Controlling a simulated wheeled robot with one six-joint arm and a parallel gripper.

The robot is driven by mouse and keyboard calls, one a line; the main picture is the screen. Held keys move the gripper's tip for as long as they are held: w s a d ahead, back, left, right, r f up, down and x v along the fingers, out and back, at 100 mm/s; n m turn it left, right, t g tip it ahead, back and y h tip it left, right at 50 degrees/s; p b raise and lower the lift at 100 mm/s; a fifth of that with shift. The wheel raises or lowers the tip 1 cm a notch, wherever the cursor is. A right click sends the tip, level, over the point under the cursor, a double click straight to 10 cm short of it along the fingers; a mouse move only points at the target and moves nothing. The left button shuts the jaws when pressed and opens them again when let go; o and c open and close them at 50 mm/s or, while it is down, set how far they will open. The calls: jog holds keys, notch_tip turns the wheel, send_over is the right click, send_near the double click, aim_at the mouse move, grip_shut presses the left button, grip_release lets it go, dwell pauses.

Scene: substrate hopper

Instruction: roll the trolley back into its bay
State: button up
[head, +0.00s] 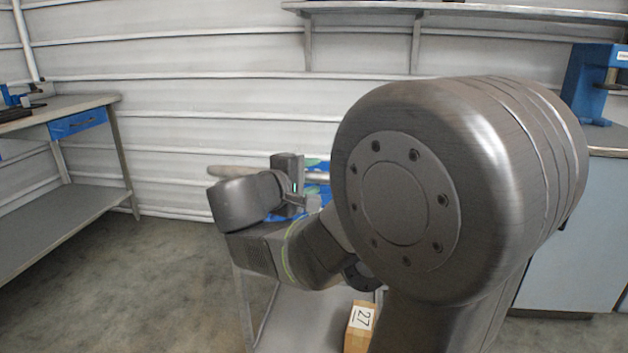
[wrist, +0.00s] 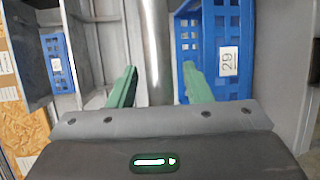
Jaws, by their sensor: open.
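The trolley shows in the head view as a grey frame with a lower shelf (head: 305,325), largely hidden behind my arm. A pale round bar (head: 232,171), which looks like its push handle, runs across behind my gripper (head: 290,188). In the wrist view a metal bar (wrist: 156,45) runs away between the two green fingers of my gripper (wrist: 160,67). The fingers are open, one on each side of the bar, with gaps visible on both sides. I cannot tell how deep the bar sits between them.
A small box marked 27 (head: 359,326) is on the lower shelf. A blue crate marked 29 (wrist: 222,45) is right of the bar. A bench (head: 75,103) stands left, a blue-grey cabinet (head: 575,240) right. Floor (head: 165,275) is clear between bench and trolley.

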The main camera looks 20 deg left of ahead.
jog(key=shift+x, duration=0.9)
grip_shut()
